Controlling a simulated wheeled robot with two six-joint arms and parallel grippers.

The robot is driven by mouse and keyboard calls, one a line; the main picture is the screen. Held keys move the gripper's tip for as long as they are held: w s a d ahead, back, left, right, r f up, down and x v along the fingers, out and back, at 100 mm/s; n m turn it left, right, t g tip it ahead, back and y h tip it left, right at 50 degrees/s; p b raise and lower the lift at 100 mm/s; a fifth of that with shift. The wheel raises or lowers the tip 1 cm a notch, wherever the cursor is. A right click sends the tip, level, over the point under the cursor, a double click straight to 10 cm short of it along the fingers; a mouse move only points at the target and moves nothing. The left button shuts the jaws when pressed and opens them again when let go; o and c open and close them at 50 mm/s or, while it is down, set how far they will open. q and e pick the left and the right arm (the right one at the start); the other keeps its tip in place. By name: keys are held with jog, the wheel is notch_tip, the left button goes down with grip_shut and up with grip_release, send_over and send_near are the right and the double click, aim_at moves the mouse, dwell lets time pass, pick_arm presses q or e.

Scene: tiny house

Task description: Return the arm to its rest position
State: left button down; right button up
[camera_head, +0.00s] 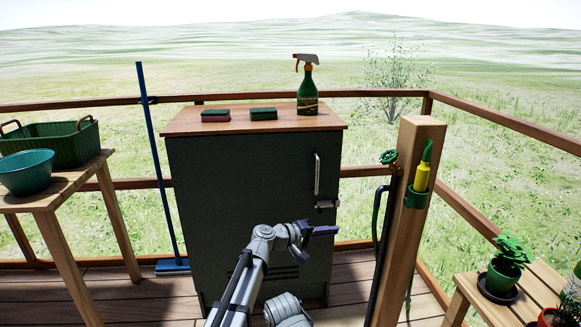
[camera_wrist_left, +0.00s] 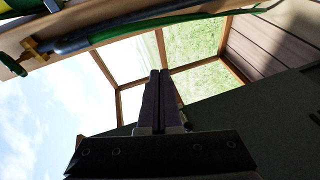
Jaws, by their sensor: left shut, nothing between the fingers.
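My left gripper (camera_head: 326,230) is in front of the lower part of a dark green cabinet (camera_head: 240,185), below its handle and latch. It points to the right, toward the wooden post. In the left wrist view my left gripper (camera_wrist_left: 158,75) shows its two dark fingers pressed together, with nothing between them. The cabinet door is closed. A rounded grey part of mine shows at the bottom of the head view; my right gripper is not seen.
A wooden post (camera_head: 408,220) with a hose and a yellow-green tool (camera_head: 422,178) stands right of the gripper. The cabinet top holds two sponges (camera_head: 263,113) and a spray bottle (camera_head: 308,90). A broom (camera_head: 160,165) leans at left. Side tables stand left and right.

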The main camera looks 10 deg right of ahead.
pick_arm(q)
jog(key=s+a+f+m+g+y, duration=0.1)
jog(key=s+a+f+y, duration=0.6)
jog(key=a, duration=0.5)
jog(key=s+a+f+g+y, duration=0.25)
jog(key=s+a+f, duration=0.25)
jog(key=s+a, duration=0.65)
jog(key=s+a+f+m+g+y, duration=0.1)
jog(key=s+a+f+y, duration=0.5)
jog(key=a, duration=0.8)
jog(key=s+d+r+m+g+p, duration=0.1)
jog(key=s+d+r+m+p, duration=0.15)
jog(key=d, duration=0.25)
jog(key=s+d+r+m+p, duration=0.1)
jog(key=s+d+r+m, duration=0.1)
jog(key=s+d, duration=0.3)
notch_tip(320, 180, up, 36)
jog(key=p, duration=3.6)
jog(key=shift+w+d+r+p, duration=0.15)
jog(key=shift+w+d+p, duration=0.2)
jog(key=shift+w+d, duration=0.1)
